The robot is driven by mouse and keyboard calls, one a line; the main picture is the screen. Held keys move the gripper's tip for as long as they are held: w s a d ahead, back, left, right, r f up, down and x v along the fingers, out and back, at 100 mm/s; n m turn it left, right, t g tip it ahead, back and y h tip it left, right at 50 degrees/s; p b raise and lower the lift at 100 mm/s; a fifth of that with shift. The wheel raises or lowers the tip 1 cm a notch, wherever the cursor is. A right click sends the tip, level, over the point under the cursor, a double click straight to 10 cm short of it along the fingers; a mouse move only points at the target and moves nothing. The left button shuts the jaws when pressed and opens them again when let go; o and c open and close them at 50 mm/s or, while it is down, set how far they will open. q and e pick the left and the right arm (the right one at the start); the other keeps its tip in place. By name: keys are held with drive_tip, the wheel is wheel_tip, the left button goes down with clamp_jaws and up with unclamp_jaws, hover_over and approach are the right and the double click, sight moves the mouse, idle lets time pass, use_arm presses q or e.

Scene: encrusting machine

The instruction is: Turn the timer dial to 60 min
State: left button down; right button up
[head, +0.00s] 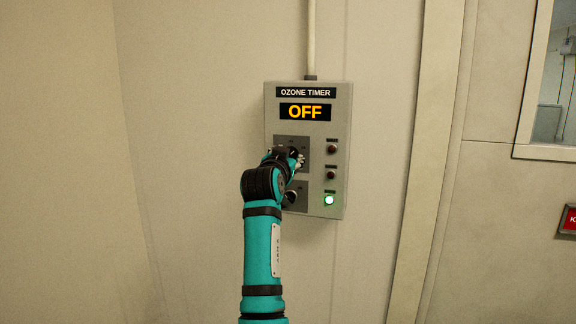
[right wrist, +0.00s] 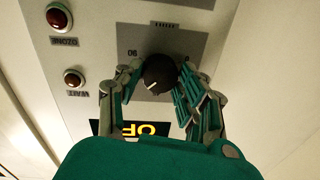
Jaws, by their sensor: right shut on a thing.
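The timer box (head: 340,180) is a grey panel on the wall, labelled OZONE TIMER. Its display (head: 306,112) reads OFF in orange. My right gripper (head: 294,157) is at the upper dial plate and hides the dial in the head view. In the right wrist view, which shows the panel upside down, the black round timer dial (right wrist: 160,72) sits between the fingers of my right gripper (right wrist: 160,80), shut on it. A white pointer mark shows on the dial's lower left. A small number label lies up and left of it. My left gripper is not in view.
Two dark red lamps (head: 332,149) and a lit green lamp (head: 329,200) are on the box's right side. A second black knob (head: 289,198) is below, partly behind my arm. A conduit (head: 311,40) runs up from the box.

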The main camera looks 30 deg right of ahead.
sight(290, 117)
drive_tip(key=shift+f+m+b, duration=0.3)
drive_tip(key=shift+m+b, duration=0.3)
drive_tip(key=shift+m, duration=0.8)
drive_tip(key=o, duration=1.2)
drive_tip(key=shift+r, duration=0.1)
drive_tip(key=shift+c, duration=0.2)
drive_tip(key=shift+r, duration=0.1)
wheel_tip(290, 117, up, 10)
